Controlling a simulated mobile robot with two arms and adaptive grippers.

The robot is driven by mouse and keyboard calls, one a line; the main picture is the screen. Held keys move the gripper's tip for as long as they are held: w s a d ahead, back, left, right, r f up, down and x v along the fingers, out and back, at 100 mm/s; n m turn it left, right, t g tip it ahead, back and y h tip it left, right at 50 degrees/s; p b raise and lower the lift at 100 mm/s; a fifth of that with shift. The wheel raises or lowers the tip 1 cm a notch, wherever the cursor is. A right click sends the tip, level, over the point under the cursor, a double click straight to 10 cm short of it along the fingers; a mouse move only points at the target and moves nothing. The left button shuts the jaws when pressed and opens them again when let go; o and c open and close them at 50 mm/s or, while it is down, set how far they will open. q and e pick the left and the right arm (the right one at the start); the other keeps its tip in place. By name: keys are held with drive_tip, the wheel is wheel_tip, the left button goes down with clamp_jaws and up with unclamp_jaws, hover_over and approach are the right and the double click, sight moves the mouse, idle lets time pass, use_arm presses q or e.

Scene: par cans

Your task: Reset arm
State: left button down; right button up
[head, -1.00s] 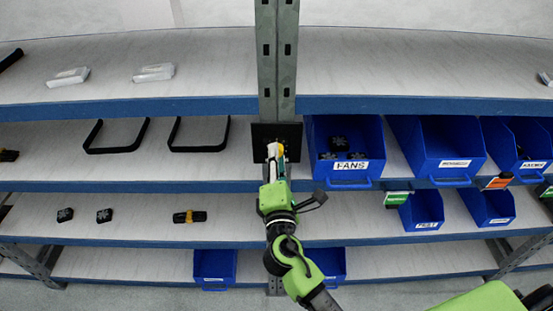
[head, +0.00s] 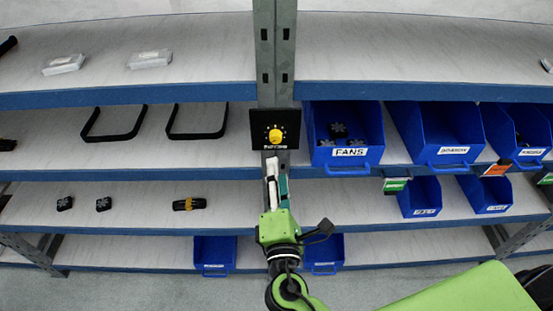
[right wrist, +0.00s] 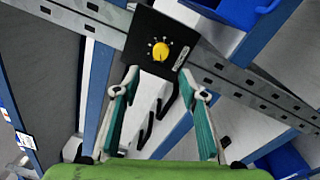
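My right gripper (head: 276,168) is in front of the grey shelf post in the head view, just below a black panel (head: 260,120) with a yellow dial knob (head: 275,135). In the right wrist view, the right gripper (right wrist: 160,82) has its two teal-padded fingers apart with nothing held between them. The yellow knob (right wrist: 161,51) shows beyond the fingertips there, clear of them. My left gripper is in neither view.
A blue bin labelled FANS (head: 377,128) stands right of the post, holding dark fans. More blue bins (head: 444,130) stand further right. Two black handle-like frames (head: 117,136) and small parts lie on the left shelves. Blue shelf edges (head: 130,98) run across.

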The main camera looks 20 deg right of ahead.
drive_tip(key=shift+v, duration=0.8)
drive_tip(key=s+f+m+g+y+b, duration=0.1)
drive_tip(key=s+f+g+b, duration=0.15)
drive_tip(key=f, duration=1.15)
drive_tip(key=s+f+m+g+y+b, duration=0.1)
drive_tip(key=s+f+g, duration=0.2)
drive_tip(key=f, duration=1.1)
drive_tip(key=s+f+m+g+y+b, duration=0.1)
drive_tip(key=s+f+g+b, duration=0.15)
drive_tip(key=f, duration=1.25)
drive_tip(key=s+d+f+m+g+b, duration=0.2)
drive_tip(key=s+d+f+m+g, duration=0.1)
drive_tip(key=s+f, duration=0.6)
drive_tip(key=s+d+f+m+g+y+b, duration=0.1)
drive_tip(key=s+d+f+m+g+b, duration=0.1)
drive_tip(key=s+f+m, duration=0.4)
drive_tip(key=s+d+f+m+g+b, duration=0.2)
drive_tip(key=s+d+f+m+g, duration=0.2)
drive_tip(key=s+f, duration=0.9)
drive_tip(key=s, duration=0.3)
drive_tip(key=shift+d+f+m, duration=0.3)
drive_tip(key=shift+f, duration=0.05)
